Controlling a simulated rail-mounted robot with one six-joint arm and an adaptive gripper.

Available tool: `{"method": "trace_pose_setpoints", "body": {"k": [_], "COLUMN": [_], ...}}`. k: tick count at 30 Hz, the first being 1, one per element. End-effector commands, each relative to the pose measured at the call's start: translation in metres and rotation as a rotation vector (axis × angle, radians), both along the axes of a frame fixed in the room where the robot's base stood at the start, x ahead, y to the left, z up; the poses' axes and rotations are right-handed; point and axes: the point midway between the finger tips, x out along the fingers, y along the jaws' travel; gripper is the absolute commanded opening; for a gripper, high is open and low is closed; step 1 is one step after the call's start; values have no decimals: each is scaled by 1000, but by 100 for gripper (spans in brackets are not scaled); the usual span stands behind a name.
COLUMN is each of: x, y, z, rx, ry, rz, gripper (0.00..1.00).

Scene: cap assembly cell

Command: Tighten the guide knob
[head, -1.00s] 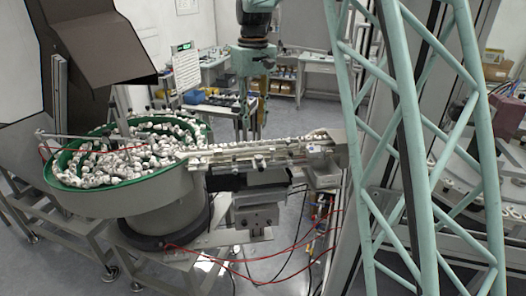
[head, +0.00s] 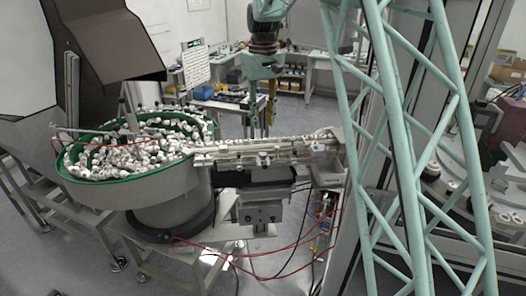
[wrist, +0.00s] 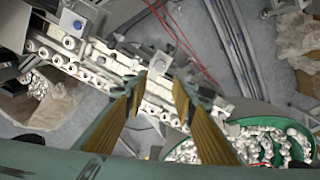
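The linear track (head: 225,160) runs right from the bowl feeder and carries a row of white caps. Small pale fittings sit along its near side, and one of them (head: 262,161) may be the guide knob; it is too small to be sure. My gripper (head: 269,122) hangs fingers down behind the track in the head view, apart from it. In the wrist view my gripper (wrist: 159,92) shows two gold fingers spread apart, with nothing held between them. The track (wrist: 95,72) lies below and beyond the fingertips. I cannot single out the knob there.
The bowl feeder's green rim (head: 75,172) stands left of the track, full of white caps. A teal lattice frame (head: 405,150) rises at the right. Red hoses (head: 285,246) hang below the track. Benches (head: 325,65) stand at the back.

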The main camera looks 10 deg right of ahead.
Motion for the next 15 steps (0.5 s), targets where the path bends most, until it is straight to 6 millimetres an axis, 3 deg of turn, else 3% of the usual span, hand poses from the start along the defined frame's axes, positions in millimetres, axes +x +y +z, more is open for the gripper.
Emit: {"method": "trace_pose_setpoints", "body": {"k": [8,15], "x": [0,-1], "y": [0,0], "z": [-20,-50], "rx": [0,0], "ry": [1,3], "rz": [0,0], "gripper": [24,24]}}
